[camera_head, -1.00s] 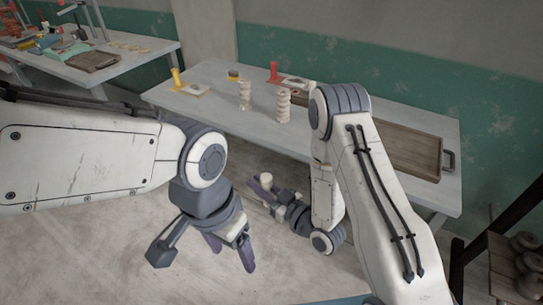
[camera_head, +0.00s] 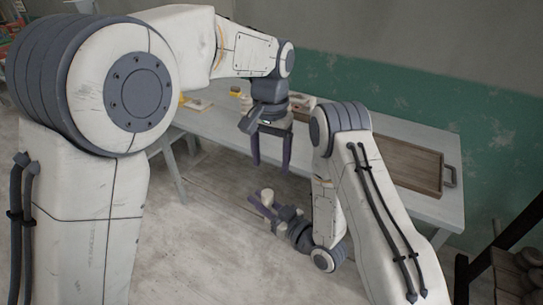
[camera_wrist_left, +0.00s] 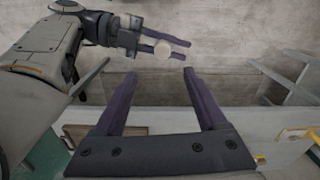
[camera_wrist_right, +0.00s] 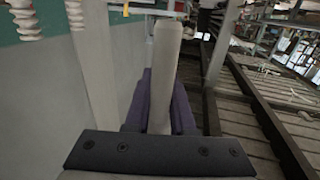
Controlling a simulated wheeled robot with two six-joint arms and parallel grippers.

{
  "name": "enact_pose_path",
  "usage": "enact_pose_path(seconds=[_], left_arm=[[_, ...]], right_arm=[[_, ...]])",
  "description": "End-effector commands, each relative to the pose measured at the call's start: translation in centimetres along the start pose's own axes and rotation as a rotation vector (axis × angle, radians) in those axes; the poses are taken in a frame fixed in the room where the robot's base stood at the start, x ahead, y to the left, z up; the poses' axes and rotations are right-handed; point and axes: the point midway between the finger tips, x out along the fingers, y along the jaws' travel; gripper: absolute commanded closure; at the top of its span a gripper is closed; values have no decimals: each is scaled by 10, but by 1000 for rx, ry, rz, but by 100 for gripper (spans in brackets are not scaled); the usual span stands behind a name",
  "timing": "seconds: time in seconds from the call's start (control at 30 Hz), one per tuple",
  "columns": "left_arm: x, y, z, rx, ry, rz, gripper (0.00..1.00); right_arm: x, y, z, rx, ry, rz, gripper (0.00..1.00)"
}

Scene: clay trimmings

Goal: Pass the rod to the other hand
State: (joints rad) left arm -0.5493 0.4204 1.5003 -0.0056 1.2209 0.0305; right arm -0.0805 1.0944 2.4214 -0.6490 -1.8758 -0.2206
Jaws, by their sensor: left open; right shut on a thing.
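The rod is pale and off-white. In the head view its end (camera_head: 267,196) shows as a small knob at my right gripper (camera_head: 262,205), which is shut on it low in front of the table. In the right wrist view the rod (camera_wrist_right: 165,70) stands lengthwise between the purple fingers. My left gripper (camera_head: 271,165) is open and empty, fingers pointing down, above the right gripper and apart from the rod. In the left wrist view the rod's round end (camera_wrist_left: 162,50) appears beyond the open fingers of the left gripper (camera_wrist_left: 158,75), roughly between them.
The long grey table (camera_head: 215,128) runs behind both grippers. A wooden tray (camera_head: 415,165) lies on its right part. Pale coiled clay pieces (camera_wrist_right: 75,14) show in the right wrist view. A dark shelf (camera_head: 508,270) stands at the lower right. The floor at centre is clear.

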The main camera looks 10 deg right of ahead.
Motion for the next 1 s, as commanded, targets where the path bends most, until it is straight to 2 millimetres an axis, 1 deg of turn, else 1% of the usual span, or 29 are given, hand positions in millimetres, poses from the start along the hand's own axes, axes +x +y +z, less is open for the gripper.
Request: enact_pose_path(seconds=[0.3, 0.5, 0.6, 0.7, 1.0], left_arm=[[58, 0, 2, 1, -5, 0, 26], [91, 0, 2, 1, -4, 0, 26], [102, 0, 1, 1, -3, 1, 26], [108, 0, 1, 1, -1, 1, 26], [111, 0, 1, 0, 0, 1, 26]], right_arm=[[0, 0, 0, 0, 0, 1, 100], [0, 0, 0, 0, 0, 0, 100], [0, 0, 0, 0, 0, 0, 100], [0, 0, 0, 0, 0, 0, 100], [0, 0, 0, 0, 0, 0, 100]])
